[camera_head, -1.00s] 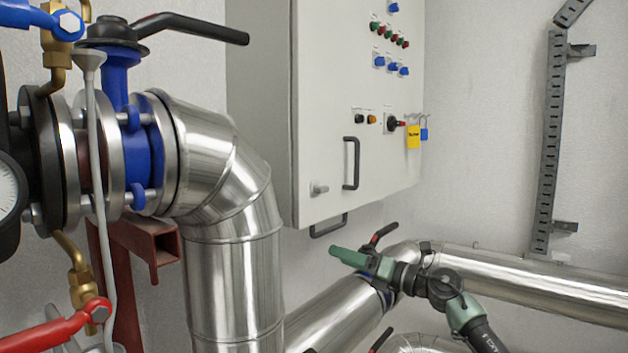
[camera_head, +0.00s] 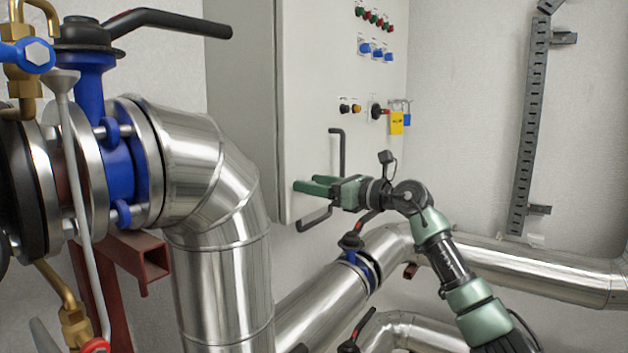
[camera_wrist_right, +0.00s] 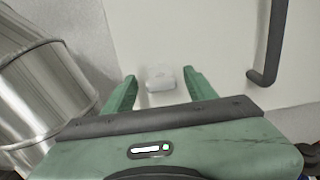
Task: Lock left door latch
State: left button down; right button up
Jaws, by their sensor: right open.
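The grey electrical cabinet door (camera_head: 310,95) faces me in the head view, with a black bar handle (camera_head: 337,150) on it. The latch (camera_wrist_right: 160,79) is a small pale, silvery block on the door in the right wrist view. In the head view my right gripper hides it. My left gripper is not in view.
The handle also shows right of the fingers in the wrist view (camera_wrist_right: 270,45). A yellow tag (camera_head: 396,123) hangs at the door's right edge. A large silver pipe (camera_head: 215,260) stands left; other pipes run below.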

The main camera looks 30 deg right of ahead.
grip_shut()
jog(key=shift+m, duration=0.3)
jog(key=shift+d+f+m+p, duration=0.1)
jog(key=shift+d+m+p, duration=0.05)
jog(key=shift+m+p, duration=3.9)
jog(key=shift+d+f+m+p, duration=0.1)
jog(key=shift+d+m+p, duration=0.05)
jog(key=shift+m+p, duration=3.9)
jog(key=shift+m+b, duration=0.5)
jog(key=shift+m, duration=0.3)
jog(key=shift+w, duration=0.1)
